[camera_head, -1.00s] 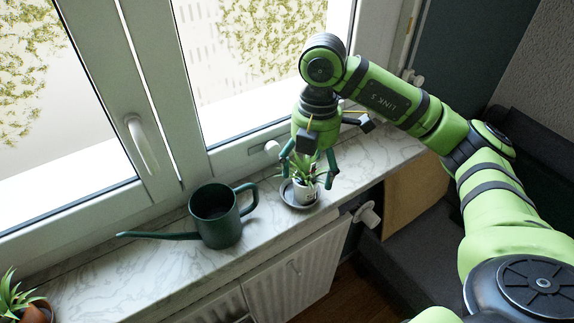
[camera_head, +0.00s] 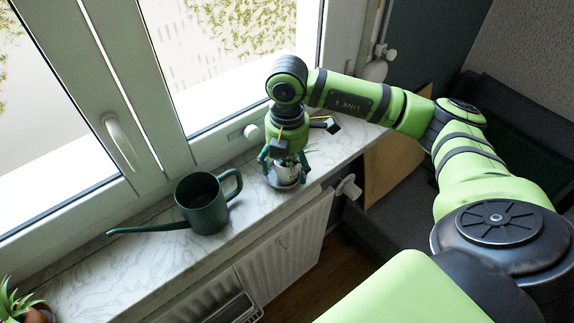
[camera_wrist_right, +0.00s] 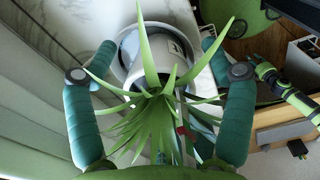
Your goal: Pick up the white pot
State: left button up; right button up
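In the right wrist view, the long leaves (camera_wrist_right: 150,105) cover much of the white pot (camera_wrist_right: 165,45). My right gripper (camera_head: 284,162) points down over the plant. Its teal fingers are spread, one on each side of the leaves and pot; finger contact with the pot cannot be made out. A small green and black arm end (camera_wrist_right: 262,68), apparently my left gripper, shows at the right of the wrist view, its fingers unclear.
A dark green watering can (camera_head: 205,203) stands left of the pot, its spout pointing left. A potted plant (camera_head: 20,302) is at the lower left. The window with its handle (camera_head: 122,140) rises behind the sill. A white radiator (camera_head: 290,250) is below.

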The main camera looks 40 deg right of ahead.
jog(key=c, duration=1.3)
jog(key=shift+c, duration=0.2)
pick_arm(q)
jog(key=shift+s+f, duration=0.2)
jog(key=shift+s, duration=0.8)
pick_arm(e)
jog(key=shift+r, duration=0.15)
